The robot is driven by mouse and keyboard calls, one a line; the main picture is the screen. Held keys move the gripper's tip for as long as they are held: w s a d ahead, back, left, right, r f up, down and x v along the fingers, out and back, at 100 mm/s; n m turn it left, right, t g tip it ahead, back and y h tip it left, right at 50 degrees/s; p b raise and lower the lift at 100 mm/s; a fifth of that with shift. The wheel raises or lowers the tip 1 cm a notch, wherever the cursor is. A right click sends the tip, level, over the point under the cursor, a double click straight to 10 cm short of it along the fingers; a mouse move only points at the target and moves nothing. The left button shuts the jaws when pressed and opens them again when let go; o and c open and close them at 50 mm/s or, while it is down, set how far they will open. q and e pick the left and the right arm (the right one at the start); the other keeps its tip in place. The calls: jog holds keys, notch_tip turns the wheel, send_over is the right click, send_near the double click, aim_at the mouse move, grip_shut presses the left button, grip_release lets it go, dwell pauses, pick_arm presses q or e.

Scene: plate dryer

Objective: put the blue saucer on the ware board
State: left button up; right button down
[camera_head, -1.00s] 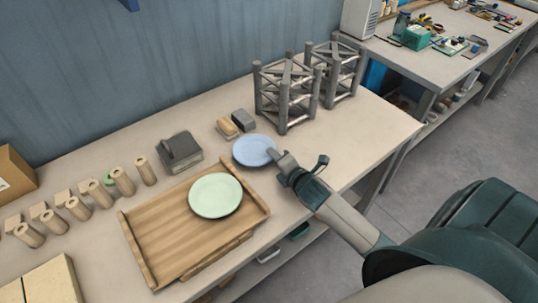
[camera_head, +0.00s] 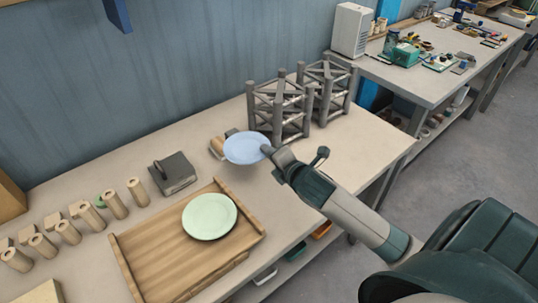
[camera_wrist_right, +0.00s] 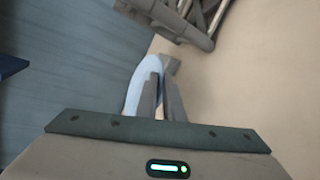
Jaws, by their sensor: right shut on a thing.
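The blue saucer (camera_head: 245,147) is in my right gripper (camera_head: 268,150), which is shut on its right rim. The saucer appears raised above the table, near the grey rack. In the right wrist view the saucer (camera_wrist_right: 141,86) shows nearly edge-on between the fingers (camera_wrist_right: 164,92). The wooden ware board (camera_head: 170,262) lies on the table to the lower left of the saucer. A pale green plate (camera_head: 209,216) rests on the board's right part; the board's left part is bare. My left gripper is not in view.
A grey wooden rack (camera_head: 281,113) stands behind the saucer. A dark grey block with a handle (camera_head: 173,174) sits behind the board. Several wooden cylinders (camera_head: 115,204) stand at the left. The table's right end (camera_head: 370,140) is clear.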

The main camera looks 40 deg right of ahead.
jog(key=shift+a, duration=0.1)
jog(key=s+a+r+y, duration=0.1)
jog(key=s+a+r, duration=0.1)
jog(key=a+r, duration=0.3)
jog(key=s+a+r+n, duration=0.1)
jog(key=a+r, duration=0.4)
jog(key=a, duration=0.7)
jog(key=shift+s+y, duration=0.4)
jog(key=shift+s, duration=0.05)
jog(key=shift+d, duration=0.1)
